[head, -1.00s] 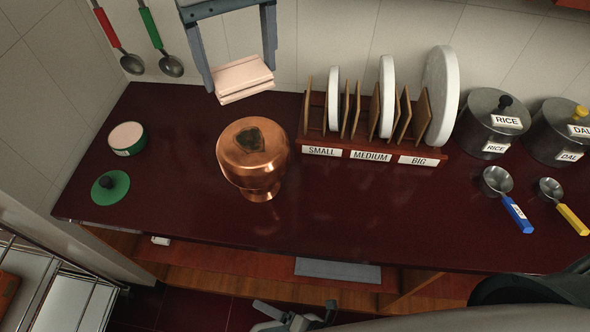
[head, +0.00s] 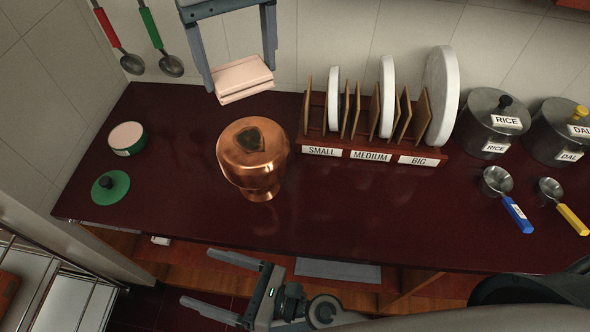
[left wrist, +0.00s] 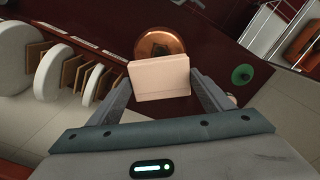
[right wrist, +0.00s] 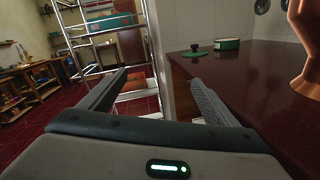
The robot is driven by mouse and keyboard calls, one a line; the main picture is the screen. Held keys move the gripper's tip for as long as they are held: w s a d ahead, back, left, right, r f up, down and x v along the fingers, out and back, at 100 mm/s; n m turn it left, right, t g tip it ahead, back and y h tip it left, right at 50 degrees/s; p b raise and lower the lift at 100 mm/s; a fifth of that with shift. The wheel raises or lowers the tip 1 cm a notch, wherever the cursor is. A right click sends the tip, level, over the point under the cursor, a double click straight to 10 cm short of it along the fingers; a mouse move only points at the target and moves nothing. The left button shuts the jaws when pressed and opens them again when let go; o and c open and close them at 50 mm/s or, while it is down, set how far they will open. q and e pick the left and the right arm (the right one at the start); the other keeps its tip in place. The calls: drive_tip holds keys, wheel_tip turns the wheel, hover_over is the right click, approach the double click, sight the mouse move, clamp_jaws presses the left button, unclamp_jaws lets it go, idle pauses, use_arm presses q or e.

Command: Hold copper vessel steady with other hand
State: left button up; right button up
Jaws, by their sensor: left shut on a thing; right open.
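The copper vessel (head: 252,160) stands upright on the dark red counter, with a dark patch on its top. It also shows at the top of the left wrist view (left wrist: 155,46) and at the right edge of the right wrist view (right wrist: 305,50). My left gripper (head: 241,82) is shut on a pale pink block (head: 242,76), held just behind and above the vessel, apart from it in the head view. The block (left wrist: 160,78) hides part of the vessel in the left wrist view. My right gripper (head: 197,277) is open and empty in front of the counter's front edge, apart from the vessel.
A plate rack (head: 372,151) stands right of the vessel. A green-rimmed tin (head: 127,138) and green lid (head: 110,187) lie left. Pots (head: 492,125) and ladles (head: 508,200) are further right. A wire rack (head: 60,290) stands lower left. Counter around the vessel's front is clear.

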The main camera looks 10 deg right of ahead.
sight(284, 168)
drive_tip(key=w+d+r+m+t+h, duration=0.4)
drive_tip(key=d+r+m, duration=0.25)
drive_tip(key=d, duration=0.35)
drive_tip(key=w+d+r+m+t+h, duration=0.45)
drive_tip(key=d+m, duration=0.25)
drive_tip(key=d, duration=0.3)
drive_tip(key=w+d+r+m+t+h, duration=0.3)
drive_tip(key=d+r+m+t+h, duration=0.25)
drive_tip(key=d, duration=0.45)
drive_tip(key=w+a+f+n+g+y, duration=0.1)
drive_tip(key=a+f+n+g+y, duration=0.1)
drive_tip(key=n, duration=0.3)
drive_tip(key=w+a+f+n+g+y, duration=0.1)
drive_tip(key=a+f+n+g+y, duration=0.1)
drive_tip(key=a+n+g+y, duration=0.1)
drive_tip(key=w+a+f+n+g+y, duration=0.2)
drive_tip(key=a+n+g+y, duration=0.1)
drive_tip(key=n, duration=0.4)
drive_tip(key=shift+w+a+y, duration=0.1)
drive_tip(key=shift+a+y, duration=0.55)
drive_tip(key=shift+y, duration=0.65)
drive_tip(key=shift+w+f+n+g+y, duration=0.15)
drive_tip(key=shift+f+n+g+y, duration=0.2)
drive_tip(key=shift+n+g, duration=0.6)
drive_tip(key=shift+w+f+n+g+y, duration=0.15)
drive_tip(key=shift+f+n+g, duration=0.25)
drive_tip(key=shift+n, duration=1.05)
drive_tip(key=shift+a, duration=0.1)
